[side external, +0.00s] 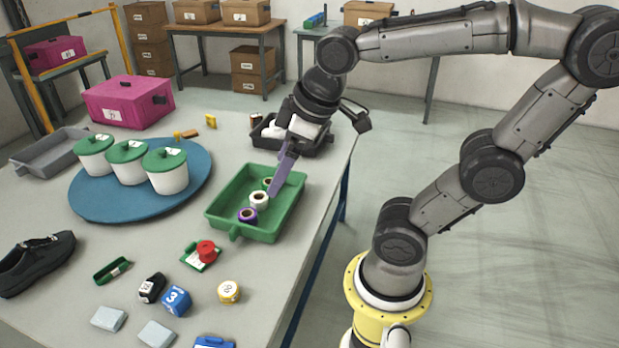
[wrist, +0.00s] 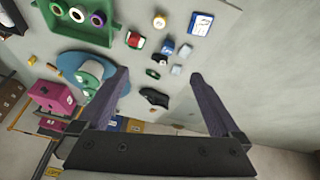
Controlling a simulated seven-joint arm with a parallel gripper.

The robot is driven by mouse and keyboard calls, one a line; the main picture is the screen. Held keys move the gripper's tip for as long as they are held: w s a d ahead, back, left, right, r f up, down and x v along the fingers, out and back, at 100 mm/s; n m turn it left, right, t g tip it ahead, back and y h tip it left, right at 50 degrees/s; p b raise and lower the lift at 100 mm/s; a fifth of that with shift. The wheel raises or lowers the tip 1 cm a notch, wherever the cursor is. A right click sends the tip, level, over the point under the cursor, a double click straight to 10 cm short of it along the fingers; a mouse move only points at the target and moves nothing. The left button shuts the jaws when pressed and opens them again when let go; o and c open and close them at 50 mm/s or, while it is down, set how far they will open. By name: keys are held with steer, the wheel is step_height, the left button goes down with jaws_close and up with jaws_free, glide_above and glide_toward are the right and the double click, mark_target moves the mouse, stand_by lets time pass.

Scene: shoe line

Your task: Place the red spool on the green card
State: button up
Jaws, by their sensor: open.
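The red spool (side external: 206,248) sits on the green card (side external: 194,263), which has a white label area, in the front middle of the table.
The green tray (side external: 225,227) holds several spools, including a white one (side external: 259,200) and a purple one (side external: 247,215). A yellow spool (side external: 228,291), a blue numbered block (side external: 176,301) and a black block (side external: 151,287) lie near the card. White lidded pots stand on a blue round board (side external: 100,210).

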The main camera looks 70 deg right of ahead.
steer(key=s, duration=0.1)
steer(key=s+f+m, duration=0.1)
steer(key=s, duration=0.1)
steer(key=s+m, duration=0.1)
steer(key=s, duration=0.1)
steer(key=shift+a+f+t, duration=0.25)
steer(key=shift+t, duration=0.05)
